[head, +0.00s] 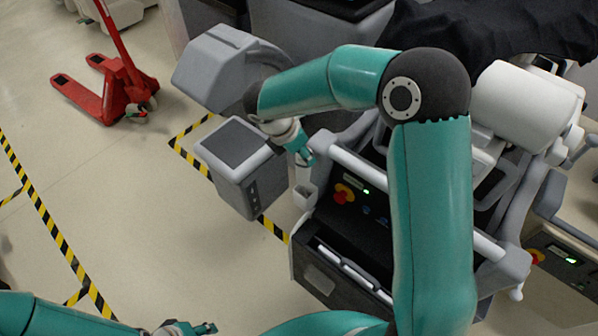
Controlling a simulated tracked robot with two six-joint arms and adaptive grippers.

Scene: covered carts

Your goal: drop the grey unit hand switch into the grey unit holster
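The grey unit holster (305,196) appears as a small light-grey cup at the left side of the grey unit (345,225), near its control panel. My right gripper (303,158) points down just above this cup, small and partly hidden by its own wrist. A pale narrow piece shows between the fingertips and the cup. It may be the grey unit hand switch, but I cannot make it out clearly, nor whether the fingers are closed on it. My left gripper (205,328) is low at the bottom edge, away from the unit, with no object visible at it.
A grey box-shaped head with a dark top (242,160) stands close left of my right gripper. Another grey housing (222,68) is behind it. A red pallet truck (112,88) stands far left. A black cover (490,30) drapes equipment at the back right. Open floor lies left.

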